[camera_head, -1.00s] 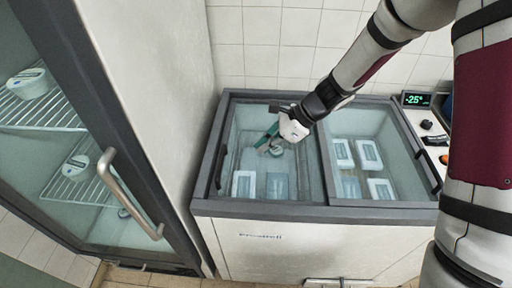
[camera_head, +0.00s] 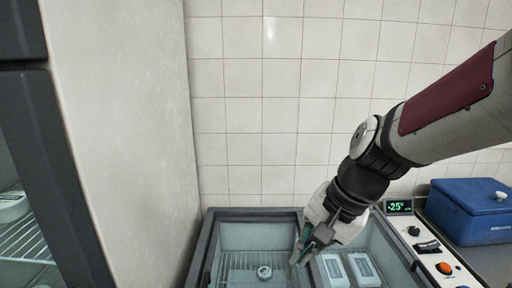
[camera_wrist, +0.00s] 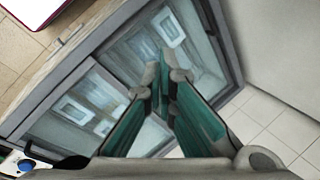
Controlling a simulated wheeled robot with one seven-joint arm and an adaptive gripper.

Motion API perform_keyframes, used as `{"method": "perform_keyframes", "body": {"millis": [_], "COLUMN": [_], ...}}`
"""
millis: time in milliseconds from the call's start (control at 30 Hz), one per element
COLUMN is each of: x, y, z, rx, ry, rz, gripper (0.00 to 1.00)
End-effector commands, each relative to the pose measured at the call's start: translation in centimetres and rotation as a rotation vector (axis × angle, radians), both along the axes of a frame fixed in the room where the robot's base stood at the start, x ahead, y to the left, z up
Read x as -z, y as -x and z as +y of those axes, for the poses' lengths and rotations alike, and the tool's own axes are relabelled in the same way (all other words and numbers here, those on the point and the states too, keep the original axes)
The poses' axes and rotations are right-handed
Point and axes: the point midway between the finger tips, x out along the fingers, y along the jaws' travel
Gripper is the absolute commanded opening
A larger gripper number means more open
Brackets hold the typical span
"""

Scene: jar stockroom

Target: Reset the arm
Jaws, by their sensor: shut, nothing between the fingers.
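My gripper (camera_head: 301,256) points down over the chest freezer (camera_head: 255,212), near the bar between its two halves. It is shut with nothing held. In the wrist view its green-padded fingers (camera_wrist: 164,82) come together above the freezer. My arm reaches in from the upper right of the head view, bent at the elbow.
A small round jar (camera_head: 264,272) lies in the freezer's left half. White boxes (camera_head: 364,267) lie in the right half. A control panel (camera_head: 440,262) and blue cooler (camera_head: 474,210) stand right. A tall cabinet (camera_head: 115,130) stands left; a tiled wall rises behind.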

Motion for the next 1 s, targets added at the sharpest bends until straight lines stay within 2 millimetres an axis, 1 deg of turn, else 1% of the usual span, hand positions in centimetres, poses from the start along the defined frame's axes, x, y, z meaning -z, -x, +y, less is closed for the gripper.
{"method": "perform_keyframes", "body": {"millis": [33,200,400,500,600,700,1000], "x": [-1.2,-3.8,-5.8,-6.3,-6.6,-6.7,-6.8], "y": [1.1,4.9,9.2,10.9,12.0,12.5,12.7], "z": [-0.8,-3.9,-7.4,-8.7,-9.7,-10.2,-10.4], "rx": [-0.046,-0.209,-0.373,-0.432,-0.472,-0.494,-0.501], "ry": [0.038,0.185,0.363,0.435,0.488,0.516,0.524], "rz": [-0.049,-0.177,-0.3,-0.338,-0.364,-0.376,-0.378], "gripper": [0.0,0.0,0.0,0.0,0.0,0.0,0.0]}}
